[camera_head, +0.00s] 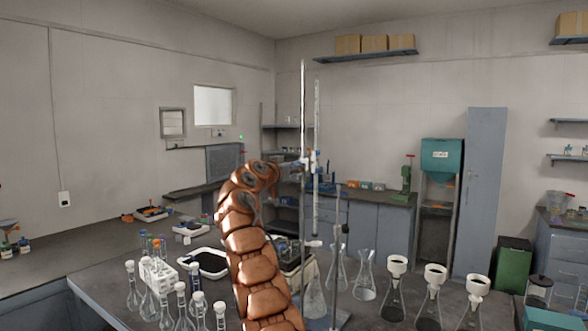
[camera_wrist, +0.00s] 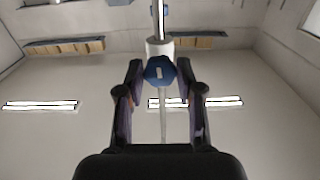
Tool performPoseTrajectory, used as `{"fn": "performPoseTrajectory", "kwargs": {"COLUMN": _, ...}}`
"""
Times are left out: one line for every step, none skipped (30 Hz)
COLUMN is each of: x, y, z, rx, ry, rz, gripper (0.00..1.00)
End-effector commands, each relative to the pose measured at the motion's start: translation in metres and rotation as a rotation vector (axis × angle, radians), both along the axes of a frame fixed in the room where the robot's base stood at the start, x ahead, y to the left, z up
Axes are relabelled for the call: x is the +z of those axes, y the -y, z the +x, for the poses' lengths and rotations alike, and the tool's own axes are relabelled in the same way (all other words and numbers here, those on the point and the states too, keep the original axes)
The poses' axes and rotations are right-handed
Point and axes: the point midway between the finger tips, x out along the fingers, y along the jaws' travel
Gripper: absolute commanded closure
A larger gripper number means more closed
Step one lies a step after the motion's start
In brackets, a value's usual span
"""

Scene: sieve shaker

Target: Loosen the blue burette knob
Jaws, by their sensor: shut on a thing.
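The blue burette knob (camera_wrist: 160,71) is a small faceted knob in front of a pale clamp body (camera_wrist: 159,47) in the wrist view. My gripper (camera_wrist: 160,74) has one finger on each side of the knob and is shut on it. In the head view my gripper (camera_head: 300,168) is at the clamp, partway up the metal stand rod (camera_head: 303,100). The thin, clear, upright burette (camera_head: 316,120) is just right of the rod. The knob is small and largely hidden by my gripper in the head view.
Clear conical flasks (camera_head: 365,275) stand near the stand base (camera_head: 327,319). Flasks with white funnels (camera_head: 434,276) stand at right.

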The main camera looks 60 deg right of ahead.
Motion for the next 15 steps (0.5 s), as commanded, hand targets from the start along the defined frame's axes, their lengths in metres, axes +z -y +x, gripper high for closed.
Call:
{"fn": "performPoseTrajectory", "kwargs": {"x": -0.0001, "y": 0.0000, "z": 0.0000, "rx": 0.000, "ry": 0.000, "rz": 0.000, "gripper": 0.83}}
{"fn": "performPoseTrajectory", "kwargs": {"x": -0.0001, "y": 0.0000, "z": 0.0001, "rx": 0.000, "ry": 0.000, "rz": 0.000, "gripper": 0.86}}
{"fn": "performPoseTrajectory", "kwargs": {"x": 0.0000, "y": 0.0000, "z": 0.0001, "rx": 0.000, "ry": 0.000, "rz": 0.000, "gripper": 0.91}}
{"fn": "performPoseTrajectory", "kwargs": {"x": 0.0000, "y": 0.0000, "z": 0.0001, "rx": 0.000, "ry": 0.000, "rz": 0.000, "gripper": 0.94}}
{"fn": "performPoseTrajectory", "kwargs": {"x": -0.0001, "y": 0.0000, "z": 0.0001, "rx": 0.000, "ry": 0.000, "rz": 0.000, "gripper": 0.97}}
{"fn": "performPoseTrajectory", "kwargs": {"x": 0.0001, "y": -0.0001, "z": 0.0001, "rx": 0.000, "ry": 0.000, "rz": 0.000, "gripper": 0.99}}
{"fn": "performPoseTrajectory", "kwargs": {"x": 0.0000, "y": 0.0000, "z": 0.0000, "rx": 0.000, "ry": 0.000, "rz": 0.000, "gripper": 0.99}}
{"fn": "performPoseTrajectory", "kwargs": {"x": -0.0001, "y": 0.0000, "z": 0.0000, "rx": 0.000, "ry": -0.001, "rz": 0.000, "gripper": 0.99}}
{"fn": "performPoseTrajectory", "kwargs": {"x": 0.0000, "y": 0.0000, "z": 0.0000, "rx": 0.000, "ry": -0.001, "rz": 0.000, "gripper": 0.99}}
{"fn": "performPoseTrajectory", "kwargs": {"x": 0.0000, "y": -0.0001, "z": 0.0001, "rx": 0.000, "ry": -0.001, "rz": 0.000, "gripper": 0.99}}
{"fn": "performPoseTrajectory", "kwargs": {"x": 0.0000, "y": -0.0001, "z": 0.0000, "rx": 0.000, "ry": -0.001, "rz": 0.000, "gripper": 0.99}}
{"fn": "performPoseTrajectory", "kwargs": {"x": 0.0000, "y": 0.0000, "z": 0.0001, "rx": 0.000, "ry": -0.002, "rz": 0.000, "gripper": 0.99}}
{"fn": "performPoseTrajectory", "kwargs": {"x": 0.0000, "y": -0.0001, "z": 0.0001, "rx": 0.000, "ry": -0.002, "rz": 0.000, "gripper": 0.99}}
{"fn": "performPoseTrajectory", "kwargs": {"x": 0.0000, "y": -0.0001, "z": 0.0001, "rx": 0.000, "ry": -0.003, "rz": 0.000, "gripper": 0.99}}
{"fn": "performPoseTrajectory", "kwargs": {"x": -0.0001, "y": 0.0000, "z": 0.0000, "rx": 0.000, "ry": -0.004, "rz": 0.000, "gripper": 0.99}}
